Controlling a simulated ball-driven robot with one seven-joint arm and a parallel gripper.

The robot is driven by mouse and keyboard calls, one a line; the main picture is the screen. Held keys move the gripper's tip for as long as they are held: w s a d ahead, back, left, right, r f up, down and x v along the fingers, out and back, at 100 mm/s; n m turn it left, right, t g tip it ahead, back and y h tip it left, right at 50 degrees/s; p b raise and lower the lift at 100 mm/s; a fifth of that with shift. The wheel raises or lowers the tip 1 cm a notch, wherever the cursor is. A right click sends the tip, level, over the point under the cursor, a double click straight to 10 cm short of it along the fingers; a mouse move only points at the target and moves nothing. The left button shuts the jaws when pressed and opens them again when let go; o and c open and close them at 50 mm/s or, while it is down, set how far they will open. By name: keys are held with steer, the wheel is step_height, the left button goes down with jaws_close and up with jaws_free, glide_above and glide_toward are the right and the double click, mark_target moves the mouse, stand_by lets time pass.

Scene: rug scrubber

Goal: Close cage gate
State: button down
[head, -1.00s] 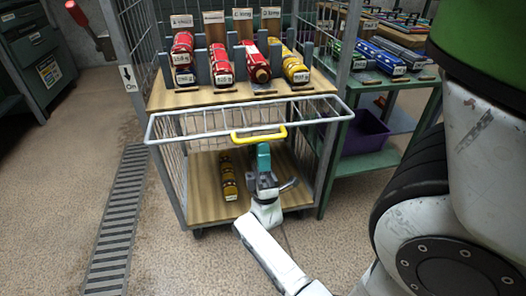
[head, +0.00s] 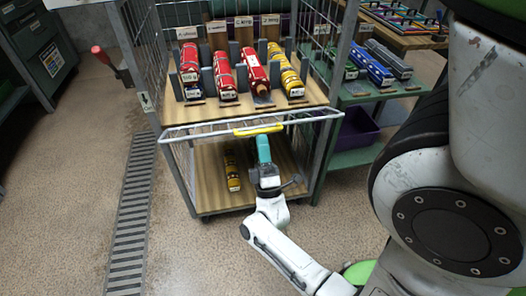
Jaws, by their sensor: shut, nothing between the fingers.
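The cage gate (head: 203,132) is a pale wire frame across the front of the wheeled cage, at the height of the upper shelf's front edge. Its top bar stands a little out from that shelf. A yellow handle (head: 258,129) sits near the middle of the bar. My gripper (head: 263,142), with teal fingers, is shut and empty, pointing up just below the handle. The fingertips meet the handle's lower edge in the picture; I cannot tell whether they touch it.
The upper shelf (head: 235,115) holds several red and yellow rolls in slots. A yellow roll (head: 231,170) lies on the lower deck (head: 212,195). A green table (head: 352,157) stands close on the right. A floor grate (head: 130,220) runs along the left, with open floor around it.

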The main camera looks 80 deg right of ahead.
mark_target(262, 130)
steer(key=shift+g+y, duration=0.6)
steer(key=shift+y, duration=0.3)
steer(key=r+p, duration=0.2)
steer(key=p, duration=0.1)
steer(key=d+r+p, duration=0.1)
steer(key=r+p, duration=0.1)
steer(key=p, duration=0.1)
steer(key=shift+w+r+p, duration=0.15)
steer(key=shift+p, duration=0.25)
steer(key=r+p, duration=0.1)
steer(key=p, duration=0.1)
steer(key=d+r+y+p, duration=0.1)
steer(key=p, duration=0.2)
steer(key=shift+w+y, duration=0.25)
steer(key=shift+y, duration=0.05)
steer(key=d+r+y+p, duration=0.1)
steer(key=p, duration=0.3)
steer(key=w+d+r+g+y+p, duration=0.1)
steer(key=d+r+p, duration=0.1)
steer(key=p, duration=0.3)
steer(key=shift+r+g+y, duration=0.2)
steer(key=shift+g+y, duration=0.1)
steer(key=p+x, duration=0.4)
steer(key=x, duration=0.5)
steer(key=shift+w+r+p, duration=0.2)
steer(key=shift+r+p, duration=0.1)
steer(key=shift+p, duration=0.1)
steer(key=shift+d, duration=0.1)
steer(key=shift+s, duration=0.1)
